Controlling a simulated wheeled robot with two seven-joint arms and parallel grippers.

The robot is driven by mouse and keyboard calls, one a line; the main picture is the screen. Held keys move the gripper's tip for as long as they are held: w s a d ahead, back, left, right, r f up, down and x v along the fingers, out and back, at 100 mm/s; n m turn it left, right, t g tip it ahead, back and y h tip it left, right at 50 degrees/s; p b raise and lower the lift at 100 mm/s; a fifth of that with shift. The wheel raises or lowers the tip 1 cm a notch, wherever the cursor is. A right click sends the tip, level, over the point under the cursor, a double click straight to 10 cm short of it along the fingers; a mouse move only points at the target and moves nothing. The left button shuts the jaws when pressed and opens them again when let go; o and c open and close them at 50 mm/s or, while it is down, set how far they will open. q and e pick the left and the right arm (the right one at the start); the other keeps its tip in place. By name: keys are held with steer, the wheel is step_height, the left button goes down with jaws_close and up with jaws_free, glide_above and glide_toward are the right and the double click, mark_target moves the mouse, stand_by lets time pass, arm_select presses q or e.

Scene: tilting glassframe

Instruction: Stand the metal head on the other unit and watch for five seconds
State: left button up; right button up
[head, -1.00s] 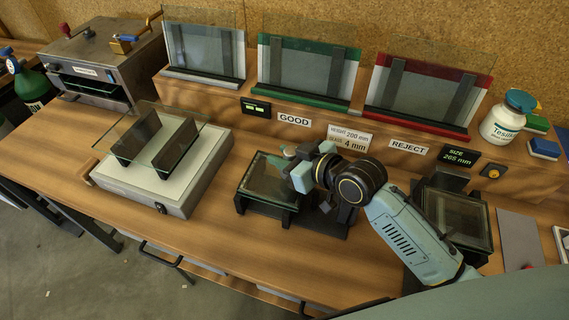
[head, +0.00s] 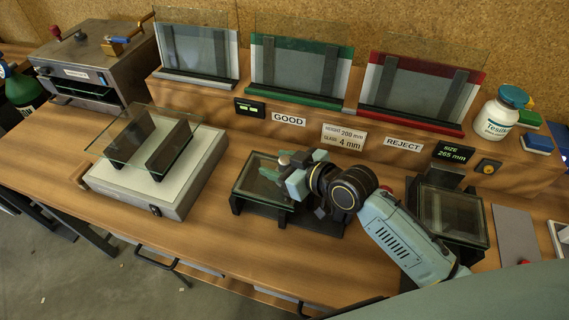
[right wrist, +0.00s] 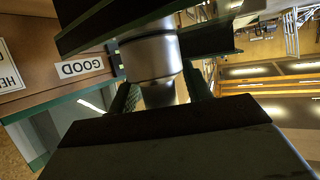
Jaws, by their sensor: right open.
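A metal head, a silvery cylinder (right wrist: 152,62), shows close up in the right wrist view, between the dark fingers of my right gripper (right wrist: 165,95). In the head view my right gripper (head: 283,175) is open above the middle glass-topped unit (head: 238,204). The gripper hides part of that unit, and I cannot tell whether the head touches it or the fingers. A second dark unit (head: 455,238) with a glass top stands at the right, beyond my forearm, its top bare. My left gripper is not in view.
A white light box (head: 140,192) with a glass sheet on dark supports stands at the left. Behind are GOOD (head: 289,119) and REJECT (head: 404,144) labels under glass racks. A size display (head: 453,153) and a white jar (head: 503,112) are at the right.

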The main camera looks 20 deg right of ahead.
steer(key=v, duration=1.2)
